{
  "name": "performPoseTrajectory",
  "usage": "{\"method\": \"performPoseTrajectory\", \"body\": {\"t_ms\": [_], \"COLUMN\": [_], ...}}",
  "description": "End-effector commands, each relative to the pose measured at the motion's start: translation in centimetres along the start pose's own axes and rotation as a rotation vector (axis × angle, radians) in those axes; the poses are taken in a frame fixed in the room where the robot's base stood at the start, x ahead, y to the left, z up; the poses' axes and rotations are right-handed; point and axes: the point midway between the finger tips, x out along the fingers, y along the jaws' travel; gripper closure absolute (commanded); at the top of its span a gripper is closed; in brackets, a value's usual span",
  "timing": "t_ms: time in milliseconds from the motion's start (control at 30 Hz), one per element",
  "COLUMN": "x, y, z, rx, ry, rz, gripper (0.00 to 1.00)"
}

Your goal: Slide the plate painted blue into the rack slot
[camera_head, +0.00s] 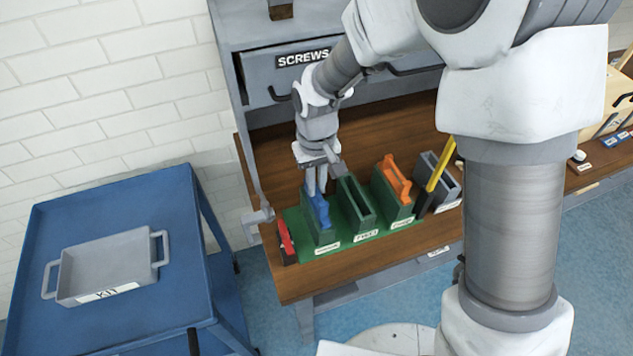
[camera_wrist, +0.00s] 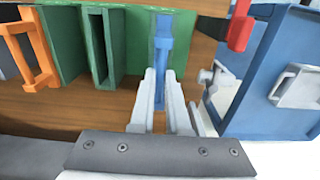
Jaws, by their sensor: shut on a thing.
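The blue plate (camera_head: 320,211) is at the left part of the green rack (camera_head: 357,240). It also shows in the wrist view (camera_wrist: 162,45), running out from between my fingers. My gripper (camera_head: 317,188) points down and is shut on the plate's upper part; its two pale fingers also show in the wrist view (camera_wrist: 161,98). The plate looks upright, at the leftmost rack position. I cannot tell how deep it sits in a slot. The middle slot (camera_head: 356,204) is empty. An orange plate (camera_head: 397,181) with a handle-like opening stands in the right slot.
A red part (camera_head: 286,238) stands left of the rack. A grey holder (camera_head: 447,182) and a yellow bar (camera_head: 440,165) stand to its right. The SCREWS drawer cabinet (camera_head: 262,68) rises behind. A blue cart (camera_head: 150,200) with a grey KIT tray (camera_head: 108,262) is at left.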

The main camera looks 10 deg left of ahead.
Motion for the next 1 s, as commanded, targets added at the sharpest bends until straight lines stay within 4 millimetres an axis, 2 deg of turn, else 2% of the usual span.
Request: {"method": "performPoseTrajectory", "body": {"t_ms": [667,700,867,900,1000], "x": [1.8,1.8,1.7,1.7,1.7], "y": [0.0,0.0,0.0,0.0,0.0], "z": [0.0,0.0,0.0,0.0,0.0], "rx": [0.0,0.0,0.0,0.0,0.0], "ry": [0.0,0.0,0.0,0.0,0.0], "rz": [0.0,0.0,0.0,0.0,0.0], "gripper": [1.0,0.85,0.56,0.51,0.51]}}
